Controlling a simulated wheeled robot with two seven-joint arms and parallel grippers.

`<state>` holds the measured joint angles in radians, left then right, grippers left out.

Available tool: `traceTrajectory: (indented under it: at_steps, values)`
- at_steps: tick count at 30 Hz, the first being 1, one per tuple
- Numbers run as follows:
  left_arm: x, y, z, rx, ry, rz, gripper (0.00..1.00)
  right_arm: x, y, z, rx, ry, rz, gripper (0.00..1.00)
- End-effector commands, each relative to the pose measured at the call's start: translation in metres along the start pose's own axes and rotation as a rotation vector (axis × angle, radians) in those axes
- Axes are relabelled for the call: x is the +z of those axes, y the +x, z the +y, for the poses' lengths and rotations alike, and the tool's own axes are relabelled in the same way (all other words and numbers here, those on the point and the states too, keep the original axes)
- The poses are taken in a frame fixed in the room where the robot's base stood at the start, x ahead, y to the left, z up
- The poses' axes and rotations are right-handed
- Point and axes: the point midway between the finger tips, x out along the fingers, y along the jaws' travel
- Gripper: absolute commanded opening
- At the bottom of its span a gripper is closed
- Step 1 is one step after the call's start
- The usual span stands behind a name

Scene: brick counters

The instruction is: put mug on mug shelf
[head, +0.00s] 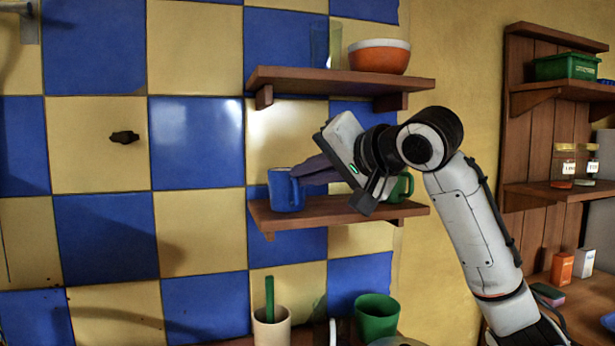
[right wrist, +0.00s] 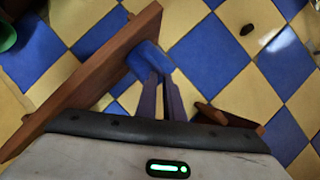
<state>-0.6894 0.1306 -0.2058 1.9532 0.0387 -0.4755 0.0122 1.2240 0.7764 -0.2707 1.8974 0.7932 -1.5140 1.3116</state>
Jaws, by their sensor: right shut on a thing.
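A blue mug (head: 284,191) is at the left end of the lower wooden shelf (head: 340,213). My right gripper (head: 300,174) reaches in from the right, its dark fingers shut on the mug near its rim. In the right wrist view, the blue mug (right wrist: 150,58) is between the fingertips (right wrist: 158,78), beside the brown shelf board (right wrist: 80,88). The mug looks upright, with its base at the shelf top; I cannot tell if it fully rests there. My left gripper is not in view.
A green mug (head: 400,187) stands at the shelf's right end, partly behind my gripper. The upper shelf (head: 340,82) holds a glass (head: 326,45) and an orange bowl (head: 379,57). Below are a cream cup (head: 271,328) and a green cup (head: 376,318). Another shelf unit stands right.

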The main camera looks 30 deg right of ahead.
Motion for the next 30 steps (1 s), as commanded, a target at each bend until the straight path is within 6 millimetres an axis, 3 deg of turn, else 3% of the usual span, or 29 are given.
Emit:
traceTrajectory:
  at_steps: [9,10,13,23,30]
  values:
    - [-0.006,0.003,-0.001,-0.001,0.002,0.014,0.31,0.001,0.000,0.001,-0.003,0.000,0.002,0.00]
    - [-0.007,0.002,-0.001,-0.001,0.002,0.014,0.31,0.001,0.000,0.001,-0.001,0.000,0.001,0.13]
    - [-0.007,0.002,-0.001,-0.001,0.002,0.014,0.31,0.001,0.000,0.001,-0.001,0.000,0.000,0.27]
    - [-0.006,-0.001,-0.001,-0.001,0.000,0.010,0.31,-0.002,-0.001,-0.003,-0.002,0.000,0.001,0.27]
    - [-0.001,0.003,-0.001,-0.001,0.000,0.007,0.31,-0.001,-0.038,-0.001,-0.005,-0.001,0.005,0.27]
